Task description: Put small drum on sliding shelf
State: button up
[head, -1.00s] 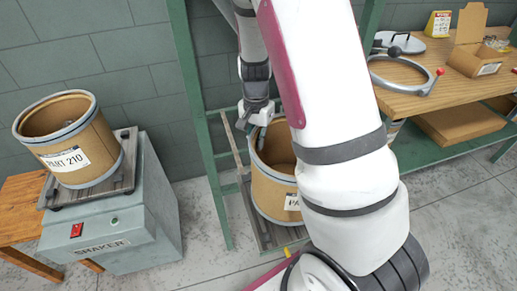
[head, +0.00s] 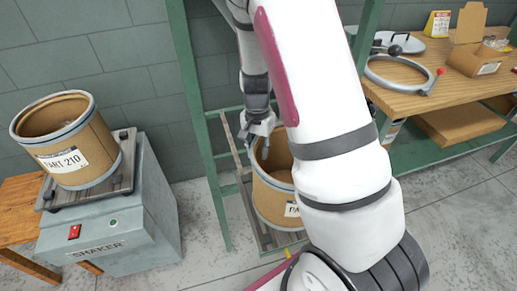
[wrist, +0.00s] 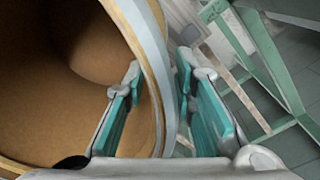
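A tan fibre drum (head: 268,200) with a grey rim and a partly hidden label stands on a low slatted shelf (head: 262,236) in the green frame. My arm covers its right side in the head view. My gripper (head: 260,135) is at the drum's rear left rim. In the wrist view, my gripper (wrist: 165,110) has one finger inside the drum and one outside. The drum's rim (wrist: 150,60) passes between them with gaps visible, so the gripper looks open. A second drum (head: 95,150), labelled PART 210, sits on the shaker.
The grey shaker (head: 110,235) stands at left beside a wooden stool (head: 20,210). Green posts (head: 195,110) rise close left of my gripper. A wooden bench (head: 410,100) at right holds a clamp ring (head: 405,88) and an open carton (head: 475,55).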

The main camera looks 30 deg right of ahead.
jog(key=s+a+r+n+p, duration=0.1)
jog(key=s+a+r, duration=0.1)
jog(key=r, duration=0.8)
jog(key=s+a+r+n+p, duration=0.1)
jog(key=s+a+r+n, duration=0.15)
jog(key=r, duration=0.75)
jog(key=s+a+r+n+t, duration=0.1)
jog(key=s+a+r+n, duration=0.1)
jog(key=s, duration=0.5)
jog(key=s+a+r+n+t, duration=0.1)
jog(key=s+a+r+n, duration=0.2)
jog(key=s, duration=0.4)
jog(key=s+a+r+n, duration=0.3)
jog(key=s, duration=0.4)
jog(key=shift+r+n+t, duration=0.2)
jog(key=shift+n+t, duration=0.15)
jog(key=shift+t, duration=0.05)
jog(key=shift+s, duration=0.1)
